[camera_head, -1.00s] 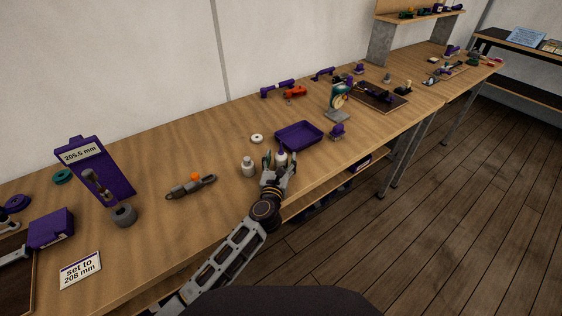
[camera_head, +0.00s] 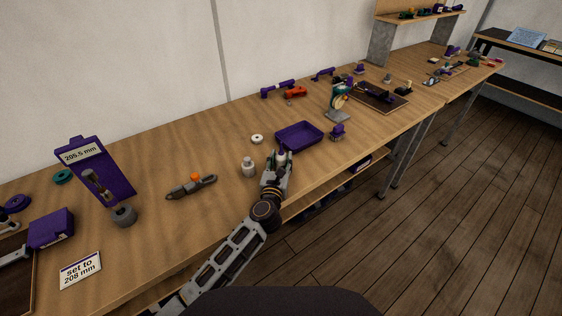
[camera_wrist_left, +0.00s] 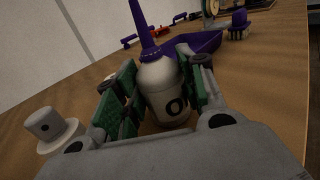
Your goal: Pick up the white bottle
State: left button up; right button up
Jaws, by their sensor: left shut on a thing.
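The white bottle (camera_wrist_left: 163,88) has a purple pointed nozzle and a dark mark on its side. It stands between the green-padded fingers of my left gripper (camera_wrist_left: 158,85) in the left wrist view, tilted a little in that picture. In the head view my left gripper (camera_head: 276,162) is shut around the bottle (camera_head: 282,157), just in front of the purple tray. The fingers hide part of the bottle, and I cannot tell whether its base touches the table. My right gripper is not in view.
A white ring (camera_head: 257,139) lies behind. The table's front edge is close to the right.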

aim_at(281, 156)
pick_arm(q)
jog(key=shift+r, duration=0.65)
notch_tip(281, 156, up, 8)
jog(key=p, duration=0.2)
jog(key=shift+f+p, duration=0.15)
jog(key=shift+p, duration=0.15)
jog(key=shift+r, duration=0.55)
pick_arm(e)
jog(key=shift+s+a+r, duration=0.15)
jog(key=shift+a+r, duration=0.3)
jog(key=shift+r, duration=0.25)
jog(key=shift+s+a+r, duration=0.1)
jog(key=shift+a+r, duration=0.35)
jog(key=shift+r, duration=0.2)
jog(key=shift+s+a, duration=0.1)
